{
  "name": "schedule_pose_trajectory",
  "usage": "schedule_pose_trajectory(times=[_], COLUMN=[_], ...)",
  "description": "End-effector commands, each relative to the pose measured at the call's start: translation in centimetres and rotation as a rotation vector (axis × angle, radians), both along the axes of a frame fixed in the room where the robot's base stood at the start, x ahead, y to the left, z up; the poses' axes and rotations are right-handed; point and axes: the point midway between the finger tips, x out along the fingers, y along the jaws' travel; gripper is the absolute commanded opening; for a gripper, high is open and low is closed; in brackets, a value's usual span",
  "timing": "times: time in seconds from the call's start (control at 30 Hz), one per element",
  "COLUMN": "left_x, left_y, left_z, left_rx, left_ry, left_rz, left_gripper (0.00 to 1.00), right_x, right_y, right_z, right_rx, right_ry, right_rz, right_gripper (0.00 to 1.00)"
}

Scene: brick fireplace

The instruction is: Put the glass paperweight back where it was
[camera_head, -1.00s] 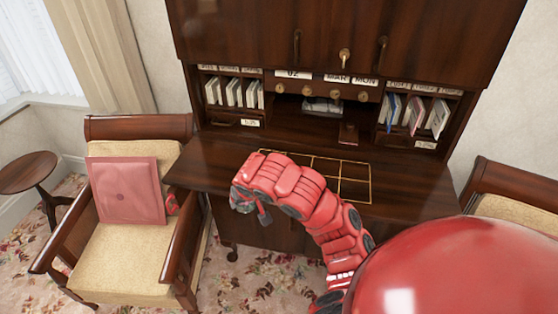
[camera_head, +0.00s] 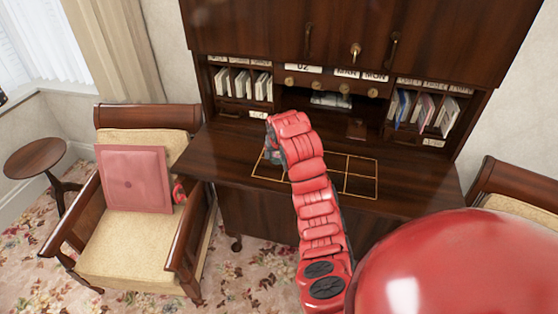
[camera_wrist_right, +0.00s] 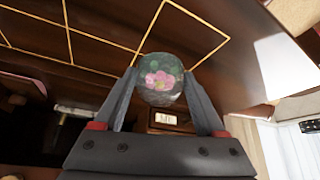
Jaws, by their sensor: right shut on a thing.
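The glass paperweight (camera_wrist_right: 160,85) is a clear round ball with a pink flower and green inside. In the right wrist view it sits between the two fingers of my right gripper (camera_wrist_right: 161,76), which is shut on it. In the head view my right gripper (camera_head: 272,156) is over the left part of the gold-lined grid (camera_head: 346,174) on the desk top. My arm hides part of the grid and most of the paperweight there. I cannot tell the height above the desk.
The desk's shelf holds upright cards and books (camera_head: 428,110) at right and more cards (camera_head: 240,84) at left. A small brown block (camera_head: 356,129) stands behind the grid. An armchair (camera_head: 130,245) with a pink cushion (camera_head: 136,180) is at left. The right grid cells look empty.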

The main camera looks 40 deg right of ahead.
Motion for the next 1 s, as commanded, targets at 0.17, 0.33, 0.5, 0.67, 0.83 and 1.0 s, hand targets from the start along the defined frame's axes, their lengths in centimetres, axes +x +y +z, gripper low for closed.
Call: schedule_pose_trajectory(times=[0.17, 0.33, 0.5, 0.67, 0.83, 1.0], left_x=[0.0, 0.0, 0.0, 0.0, 0.0, 0.0], left_y=[0.0, 0.0, 0.0, 0.0, 0.0, 0.0], left_z=[0.5, 3.0, 3.2, 3.0, 2.8, 2.8], left_rx=[0.0, 0.0, 0.0, 0.0, 0.0, 0.0], left_ry=[0.0, 0.0, 0.0, 0.0, 0.0, 0.001], left_rz=[0.0, 0.0, 0.0, 0.0, 0.0, 0.0], left_gripper=[0.0, 0.0, 0.0, 0.0, 0.0, 0.0], right_x=[0.5, 0.3, 0.5, 0.5, 0.5, 0.5], right_y=[-0.5, -0.6, -0.6, -0.6, -0.6, -0.6], right_z=[0.1, -2.1, -3.6, -3.6, -3.9, -3.9], right_rx=[-0.002, 0.0, -0.003, -0.003, -0.001, -0.002], right_ry=[-0.004, 0.008, -0.003, -0.004, -0.004, -0.003], right_rz=[0.0, -0.001, 0.0, -0.001, -0.001, -0.001], right_gripper=[0.0, 0.0, 0.0, 0.0, 0.82, 1.0])
